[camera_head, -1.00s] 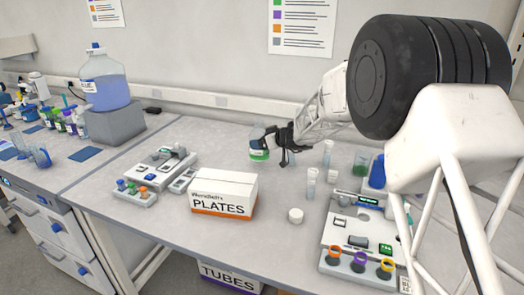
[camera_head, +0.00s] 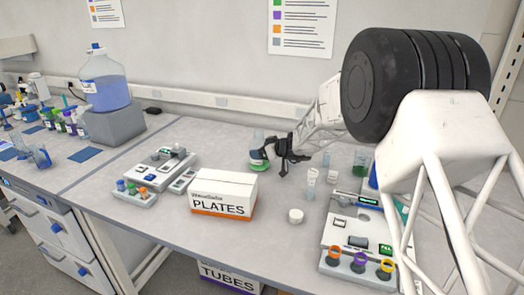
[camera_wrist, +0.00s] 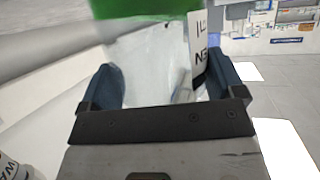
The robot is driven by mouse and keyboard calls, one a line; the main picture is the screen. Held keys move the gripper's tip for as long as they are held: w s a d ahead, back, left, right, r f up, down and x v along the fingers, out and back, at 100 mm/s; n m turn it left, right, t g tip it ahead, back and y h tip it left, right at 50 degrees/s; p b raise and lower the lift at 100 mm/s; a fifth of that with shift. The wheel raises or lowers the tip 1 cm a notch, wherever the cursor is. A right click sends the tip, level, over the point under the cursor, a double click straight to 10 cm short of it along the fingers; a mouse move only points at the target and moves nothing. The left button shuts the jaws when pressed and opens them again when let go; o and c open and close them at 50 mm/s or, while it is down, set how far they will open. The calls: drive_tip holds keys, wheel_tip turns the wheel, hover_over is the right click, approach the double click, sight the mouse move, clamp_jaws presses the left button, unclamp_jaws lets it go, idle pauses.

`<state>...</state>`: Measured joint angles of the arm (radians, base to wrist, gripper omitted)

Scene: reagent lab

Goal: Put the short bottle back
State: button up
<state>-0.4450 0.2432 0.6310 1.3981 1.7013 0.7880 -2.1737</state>
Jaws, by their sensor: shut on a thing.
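My gripper (camera_head: 273,148) is shut on a clear bottle with green contents (camera_head: 257,158), over the bench behind the plates box. In the wrist view, the same bottle (camera_wrist: 150,55) fills the gap between my two dark fingers (camera_wrist: 165,85). Its green part is at the top of that picture, and a white label with dark letters is on its right side. The bottle appears tilted in the head view. I cannot tell whether it touches the bench. Part of it is hidden by my gripper.
The white and orange PLATES box (camera_head: 222,193) stands in front of the bottle. Clear vials (camera_head: 312,178) and a round white item (camera_head: 296,215) are to the right. An instrument with coloured rings (camera_head: 355,240) stands front right, and a tube device (camera_head: 150,175) left.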

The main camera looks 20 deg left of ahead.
drive_tip(key=shift+f, duration=0.1)
drive_tip(key=o, duration=0.8)
drive_tip(key=shift+o, duration=0.2)
drive_tip(key=v, duration=1.2)
idle(0.5)
